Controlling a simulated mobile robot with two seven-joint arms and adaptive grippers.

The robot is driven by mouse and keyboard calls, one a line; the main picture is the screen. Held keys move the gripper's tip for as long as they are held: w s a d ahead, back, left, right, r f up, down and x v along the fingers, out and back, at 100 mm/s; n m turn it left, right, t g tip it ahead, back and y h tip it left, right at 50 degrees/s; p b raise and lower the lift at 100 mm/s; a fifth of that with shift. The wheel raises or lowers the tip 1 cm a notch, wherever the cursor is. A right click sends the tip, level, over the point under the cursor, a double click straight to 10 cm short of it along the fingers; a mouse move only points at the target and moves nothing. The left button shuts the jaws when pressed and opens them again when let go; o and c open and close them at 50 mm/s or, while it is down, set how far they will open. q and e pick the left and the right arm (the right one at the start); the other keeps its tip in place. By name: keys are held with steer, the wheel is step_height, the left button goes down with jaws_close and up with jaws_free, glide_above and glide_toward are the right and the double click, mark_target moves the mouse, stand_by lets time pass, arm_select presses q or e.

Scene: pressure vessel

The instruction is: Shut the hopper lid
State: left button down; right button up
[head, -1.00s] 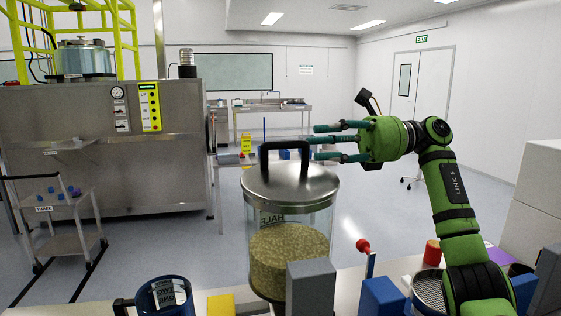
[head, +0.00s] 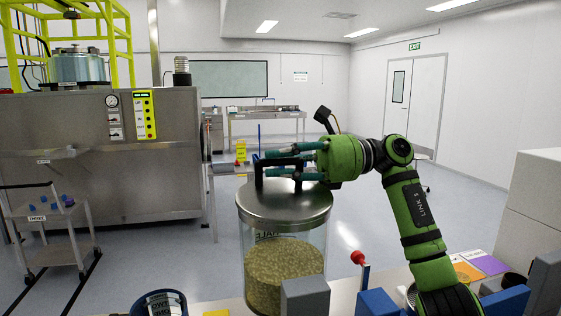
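The hopper (head: 285,270) is a clear cylinder partly filled with tan granules. Its round metal lid (head: 290,207) lies level across the top of the cylinder. I cannot tell whether it is fully seated. A black arched handle (head: 259,180) stands up from the lid. My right gripper (head: 262,163) reaches in from the right at the handle's height. Its green fingers are spread apart, one above and one below the handle's top bar in the picture. Contact with the handle is not clear. My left gripper is not in view.
Grey (head: 305,297) and blue (head: 378,302) blocks and a red-topped lever (head: 358,258) stand close in front and to the right of the hopper. A blue-black container (head: 160,303) is at front left. Open floor lies behind the hopper.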

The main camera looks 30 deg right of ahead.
steer(key=shift+f, duration=0.1)
jaws_close()
steer(key=shift+w+f+m, duration=0.15)
steer(key=shift+f+m, duration=0.3)
steer(key=shift+m, duration=0.05)
steer(key=o, duration=0.7)
jaws_free()
steer(key=shift+o, duration=0.2)
steer(key=shift+d, duration=0.1)
steer(key=v, duration=1.2)
